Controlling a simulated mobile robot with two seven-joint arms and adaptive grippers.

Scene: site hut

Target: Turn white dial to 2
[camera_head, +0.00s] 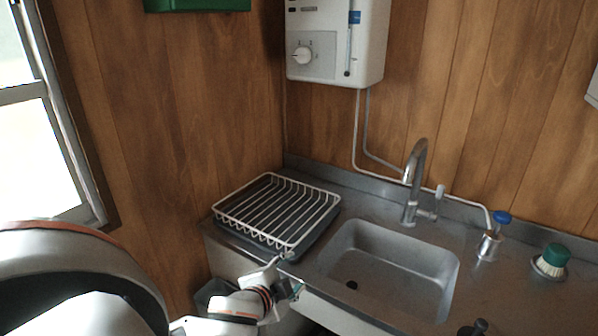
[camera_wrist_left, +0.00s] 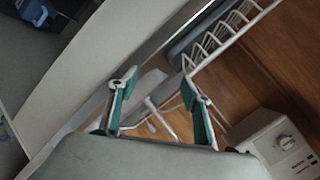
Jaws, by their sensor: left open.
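The white dial (camera_head: 301,55) is on the front of a white wall-mounted heater (camera_head: 364,50), on a grey panel with small marks around it. The marks are too small to read, and I cannot tell which number the dial points to. The dial (camera_wrist_left: 285,142) also shows at the lower right of the left wrist view, with the heater around it. My left gripper (camera_head: 286,282) is open and empty, low by the front edge of the counter, well below and apart from the dial. Its teal-padded fingers (camera_wrist_left: 158,80) stand apart in the left wrist view. My right gripper is not in view.
A white wire dish rack (camera_head: 277,207) stands on the metal counter just beyond my left gripper. Right of it are a sink (camera_head: 392,262), a tap (camera_head: 411,185), a blue-topped item (camera_head: 501,218) in a cup and a green brush (camera_head: 554,257). Pipes run below the heater.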

